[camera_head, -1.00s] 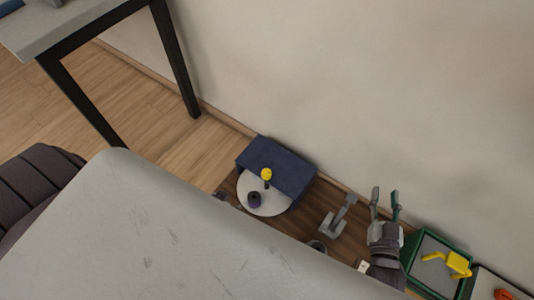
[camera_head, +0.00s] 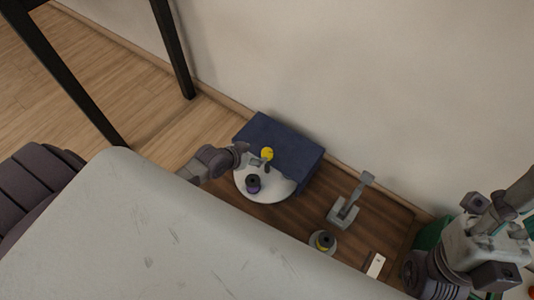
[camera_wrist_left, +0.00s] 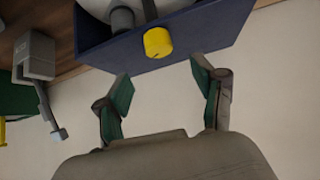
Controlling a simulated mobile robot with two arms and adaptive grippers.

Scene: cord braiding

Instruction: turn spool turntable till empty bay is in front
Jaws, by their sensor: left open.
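The spool turntable is a white disc (camera_head: 282,191) half under a dark blue box (camera_head: 299,150). A dark purple spool (camera_head: 253,184) stands on its exposed part. A yellow knob (camera_head: 267,154) on a dark post rises by the box edge; it also shows in the left wrist view (camera_wrist_left: 158,42). My left gripper (camera_head: 257,160) has come in from the left and is beside the knob. In the left wrist view its green-padded fingers (camera_wrist_left: 160,86) are open and apart, with the knob just beyond the gap. An empty bay cannot be made out. My right gripper's fingers are out of sight.
A grey lever stand (camera_head: 346,206), a spool on a round base (camera_head: 324,242) and a white block (camera_head: 374,265) stand on the brown board. My right arm covers much of the green tray at right. A pale grey surface (camera_head: 150,235) fills the lower left.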

